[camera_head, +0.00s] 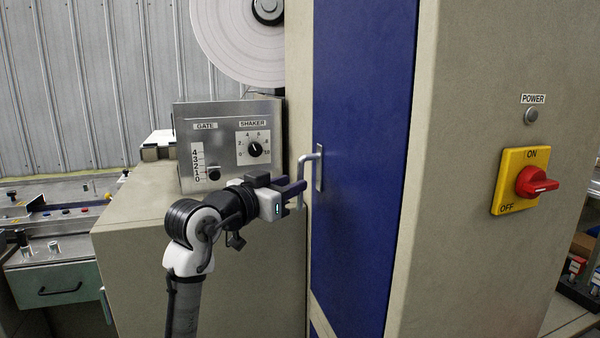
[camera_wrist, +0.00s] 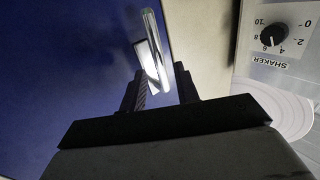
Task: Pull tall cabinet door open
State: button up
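The tall cabinet door (camera_head: 362,120) is a narrow blue panel set in a cream cabinet, and it looks shut. Its handle (camera_head: 302,170) is a silver upright bar on the door's left side. My gripper (camera_head: 297,187) reaches the handle from the left at the bar's lower half. In the wrist view, the handle (camera_wrist: 153,45) runs between the two dark fingers of my gripper (camera_wrist: 160,80), with gaps visible beside the bar, so the fingers look open around it. Whether either finger touches the bar is hard to tell. The blue door (camera_wrist: 70,60) fills the left of the wrist view.
A metal control box (camera_head: 228,145) with gate and shaker dials stands left of the door, behind my arm, on a cream housing (camera_head: 250,270). A white reel (camera_head: 240,40) hangs above it. A yellow-and-red power switch (camera_head: 522,181) is on the cabinet's right face.

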jog(key=shift+p+x, duration=0.45)
jog(key=shift+x, duration=1.7)
jog(key=shift+c, duration=0.2)
grip_shut()
